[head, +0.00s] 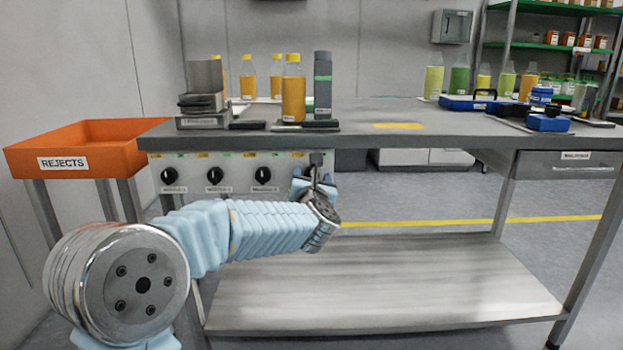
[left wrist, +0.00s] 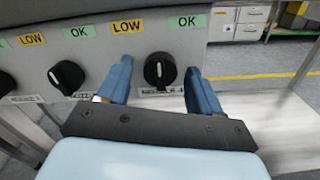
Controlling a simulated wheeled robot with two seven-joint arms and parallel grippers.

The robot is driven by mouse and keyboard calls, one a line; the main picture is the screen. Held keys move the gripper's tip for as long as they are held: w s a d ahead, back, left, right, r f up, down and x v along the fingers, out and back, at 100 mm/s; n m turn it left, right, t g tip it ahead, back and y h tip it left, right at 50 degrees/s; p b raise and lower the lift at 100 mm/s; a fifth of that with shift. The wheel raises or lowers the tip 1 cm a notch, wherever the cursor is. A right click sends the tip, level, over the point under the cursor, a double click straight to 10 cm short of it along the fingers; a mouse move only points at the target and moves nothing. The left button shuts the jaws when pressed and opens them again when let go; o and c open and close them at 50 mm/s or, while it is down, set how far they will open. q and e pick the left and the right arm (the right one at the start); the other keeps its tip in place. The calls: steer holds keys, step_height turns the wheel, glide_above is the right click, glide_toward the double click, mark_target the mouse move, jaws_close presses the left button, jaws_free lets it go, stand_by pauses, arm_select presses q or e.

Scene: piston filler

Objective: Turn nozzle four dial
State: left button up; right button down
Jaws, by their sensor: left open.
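The nozzle four dial (left wrist: 160,70) is the rightmost black knob on the control panel (head: 238,186), below a yellow LOW label (left wrist: 127,27) and a green OK label (left wrist: 187,22). In the left wrist view its white pointer mark looks about upright. My left gripper (head: 315,186) is at the panel's right end and hides this dial in the head view. In the left wrist view the left gripper's blue fingers (left wrist: 160,80) are open, one on each side of the dial. Gaps show between fingers and knob, so I see no firm grip. My right gripper is not in view.
Several other dials, including the third one (head: 262,175), line the panel to the left. The bench top (head: 370,118) above holds bottles and tools. An orange rejects bin (head: 110,140) stands at the left. A lower shelf (head: 390,290) is empty.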

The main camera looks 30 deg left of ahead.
arm_select(q)
steer(key=shift+w+a, duration=0.15)
steer(key=shift+w, duration=0.05)
steer(key=shift+c, duration=0.2)
steer(key=c, duration=1)
steer(key=shift+m, duration=4.4)
